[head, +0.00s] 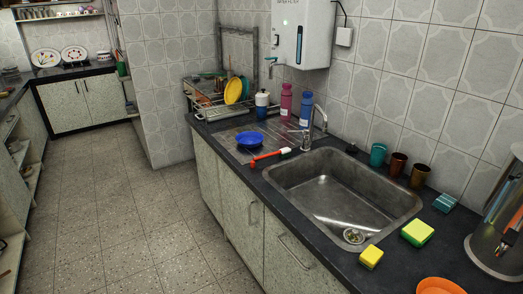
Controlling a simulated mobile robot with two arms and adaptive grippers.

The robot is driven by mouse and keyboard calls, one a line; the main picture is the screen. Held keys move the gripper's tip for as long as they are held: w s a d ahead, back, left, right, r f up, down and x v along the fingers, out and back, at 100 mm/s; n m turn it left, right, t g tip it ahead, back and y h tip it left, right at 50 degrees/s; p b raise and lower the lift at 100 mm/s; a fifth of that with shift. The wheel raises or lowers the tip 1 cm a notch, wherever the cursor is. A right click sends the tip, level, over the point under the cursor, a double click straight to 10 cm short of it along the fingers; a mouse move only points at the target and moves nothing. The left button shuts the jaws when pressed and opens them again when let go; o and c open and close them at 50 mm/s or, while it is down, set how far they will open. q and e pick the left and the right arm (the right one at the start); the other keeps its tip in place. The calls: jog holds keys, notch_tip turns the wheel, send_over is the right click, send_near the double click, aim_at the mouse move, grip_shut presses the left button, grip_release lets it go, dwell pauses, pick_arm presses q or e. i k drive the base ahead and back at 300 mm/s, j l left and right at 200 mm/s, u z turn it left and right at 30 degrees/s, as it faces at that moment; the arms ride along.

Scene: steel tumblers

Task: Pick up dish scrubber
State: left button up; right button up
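A brush-like scrubber (269,155) with an orange-red handle and a pale end lies on the drainboard, left of the sink and in front of the blue bowl. A yellow sponge (371,257) and a green and yellow sponge (417,233) lie on the dark counter right of the sink. A teal block, perhaps a scrubbing pad (445,203), lies behind them. I cannot tell for certain which of these is the dish scrubber. Neither of my grippers is in view.
The steel sink (340,195) is empty, with a faucet (309,130) behind it. An orange bowl (440,287) sits at the front right. The floor at left is clear.

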aim_at(371, 257)
jog(key=z, duration=1.25)
